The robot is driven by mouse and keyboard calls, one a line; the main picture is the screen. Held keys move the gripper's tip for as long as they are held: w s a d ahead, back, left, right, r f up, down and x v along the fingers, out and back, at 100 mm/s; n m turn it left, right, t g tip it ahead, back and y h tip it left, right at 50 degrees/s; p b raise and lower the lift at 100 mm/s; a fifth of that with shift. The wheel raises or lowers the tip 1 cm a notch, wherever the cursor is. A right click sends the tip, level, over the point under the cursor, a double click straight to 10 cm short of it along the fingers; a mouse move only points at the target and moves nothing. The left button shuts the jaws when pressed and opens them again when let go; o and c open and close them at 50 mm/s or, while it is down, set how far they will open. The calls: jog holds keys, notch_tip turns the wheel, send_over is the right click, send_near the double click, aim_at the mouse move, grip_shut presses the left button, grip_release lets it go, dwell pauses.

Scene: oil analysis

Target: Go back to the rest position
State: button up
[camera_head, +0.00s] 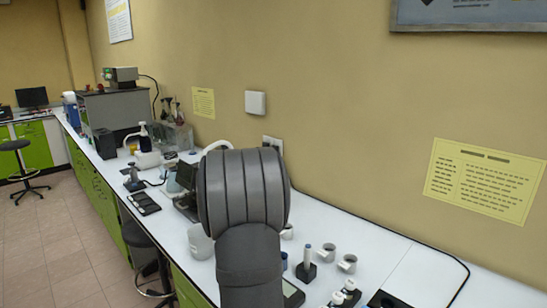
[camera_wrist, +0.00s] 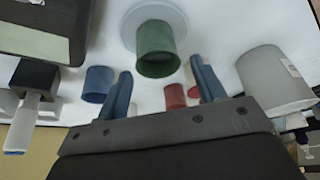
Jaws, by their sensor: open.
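In the wrist view my gripper (camera_wrist: 160,66) has its two blue-grey fingers spread apart, with nothing held between them. A green cup (camera_wrist: 157,50) on a pale round base shows beyond the fingertips. A blue cup (camera_wrist: 97,84) is left of the left finger, and a red cup (camera_wrist: 175,96) shows between the fingers, farther off. A larger grey cup (camera_wrist: 270,82) is to the right. In the head view my own dark grey arm fills the middle and hides the gripper and part of the bench.
The white bench (camera_head: 380,245) runs along the wall. Small grey cups (camera_head: 327,253) and a dark stand with a white upright piece (camera_head: 307,262) are right of my arm. A dark-framed device (camera_wrist: 35,40) is at the wrist view's upper left. Lab equipment crowds the bench's far end.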

jog(key=shift+f, duration=1.4)
jog(key=v, duration=1.1)
jog(key=x, duration=1.1)
jog(key=shift+f, duration=0.3)
jog(key=r, duration=0.4)
jog(key=shift+d+r, duration=0.25)
jog(key=shift+r, duration=0.15)
jog(key=s+d+r, duration=0.5)
jog(key=d+r, duration=0.2)
jog(key=d, duration=0.4)
jog(key=w+d+f+m+h, duration=0.15)
jog(key=w+d+m, duration=0.25)
jog(key=w, duration=0.6)
jog(key=w+a+f, duration=0.1)
jog(key=a+f, duration=0.1)
jog(key=a, duration=0.1)
jog(key=w+a+f, duration=0.2)
jog(key=a, duration=0.1)
jog(key=w+a+f, duration=0.2)
jog(key=a, duration=0.1)
jog(key=shift+w+a+f, duration=0.1)
jog(key=shift+w+f, duration=0.05)
jog(key=shift+f, duration=0.2)
jog(key=shift+w+a+f, duration=0.15)
jog(key=shift+a+f, duration=0.1)
jog(key=shift+f, duration=0.3)
